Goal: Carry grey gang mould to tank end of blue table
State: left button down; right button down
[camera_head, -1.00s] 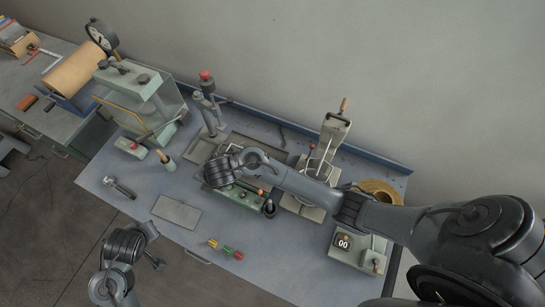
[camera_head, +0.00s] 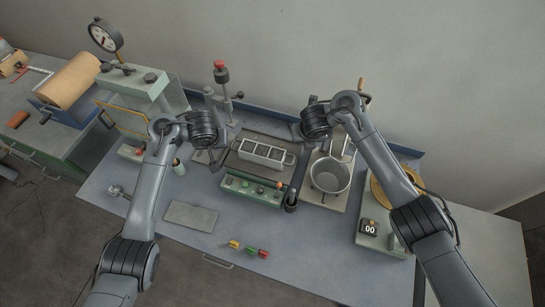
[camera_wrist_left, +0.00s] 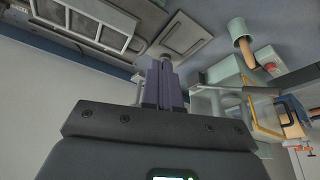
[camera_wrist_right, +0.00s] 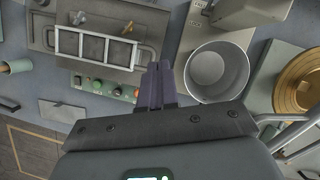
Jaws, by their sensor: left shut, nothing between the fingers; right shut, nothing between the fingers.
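The grey gang mould (camera_head: 262,153) is a low metal frame with several open compartments in a row and a handle at each end. It sits on a flat plate behind a green control panel on the blue table (camera_head: 150,205). It also shows in the left wrist view (camera_wrist_left: 102,32) and the right wrist view (camera_wrist_right: 95,46). My left gripper (camera_wrist_left: 164,64) is shut and empty, above the table on the mould's left side. My right gripper (camera_wrist_right: 160,68) is shut and empty, above the mould's right side. Neither touches the mould.
A round metal pan (camera_head: 330,174) stands right of the mould. A stand with a red knob (camera_head: 221,75) rises behind left. A green press with a dial gauge (camera_head: 104,34) is at the left end.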

jog(key=shift+w, duration=0.1)
